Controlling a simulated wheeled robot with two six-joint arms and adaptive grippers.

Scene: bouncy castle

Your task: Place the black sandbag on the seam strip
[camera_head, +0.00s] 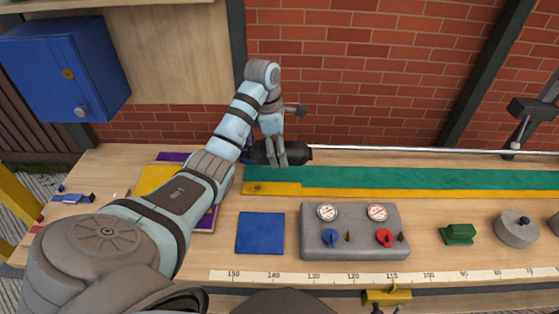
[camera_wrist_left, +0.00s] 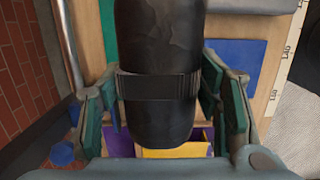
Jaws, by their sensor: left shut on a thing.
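The black sandbag (camera_head: 299,155) is a dark rounded cylinder lying sideways. My left gripper (camera_head: 278,160) is shut around it. In the left wrist view the sandbag (camera_wrist_left: 158,50) with its dark band sits between the two fingers. The long green strip (camera_head: 400,180) with a yellow front edge, seemingly the seam strip, runs along the back of the bench. In the head view the sandbag appears at the far edge of the strip's left end; its exact height above the bench is hard to tell.
A metal rod (camera_head: 420,150) runs behind the strip. A grey gauge box (camera_head: 354,247), a blue square (camera_head: 260,233), a green block (camera_head: 458,234) and a grey round weight (camera_head: 516,230) lie in front of it. The strip's middle and right are clear.

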